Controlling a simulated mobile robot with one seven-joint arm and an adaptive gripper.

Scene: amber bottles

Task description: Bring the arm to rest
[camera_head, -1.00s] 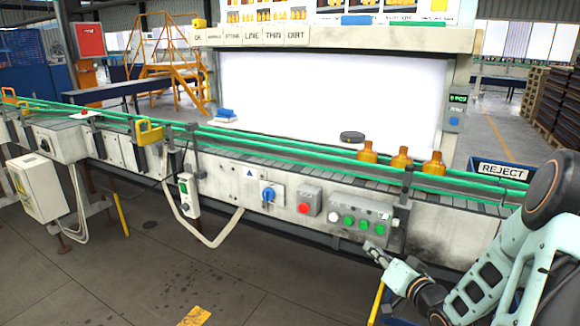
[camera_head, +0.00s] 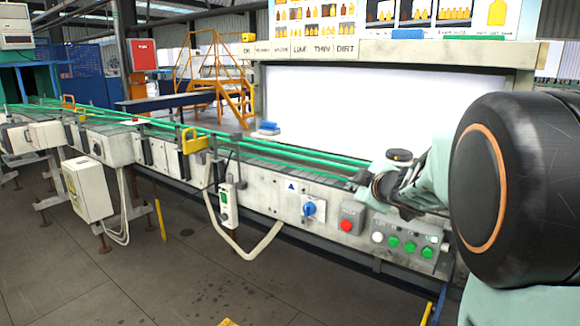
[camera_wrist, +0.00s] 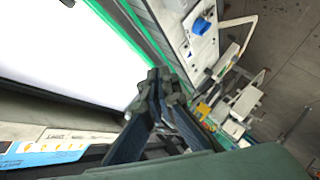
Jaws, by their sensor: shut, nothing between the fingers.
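My arm reaches across the right side of the head view, its big black joint filling the right edge. My gripper (camera_head: 364,178) is at the arm's far end, in front of the conveyor (camera_head: 270,180) and the white lit panel (camera_head: 330,105). In the wrist view my gripper (camera_wrist: 160,88) has its dark fingers together with nothing between them. The conveyor's green rail (camera_wrist: 125,35) shows beyond the fingers there. No amber bottle is visible; my arm covers the part of the belt where they could stand.
A control box with green buttons (camera_head: 410,246), a red button box (camera_head: 350,217) and a blue switch (camera_head: 310,208) sit on the conveyor's front, below my gripper. A dark round object (camera_head: 399,155) shows just above my arm. Open floor (camera_head: 180,275) lies in front.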

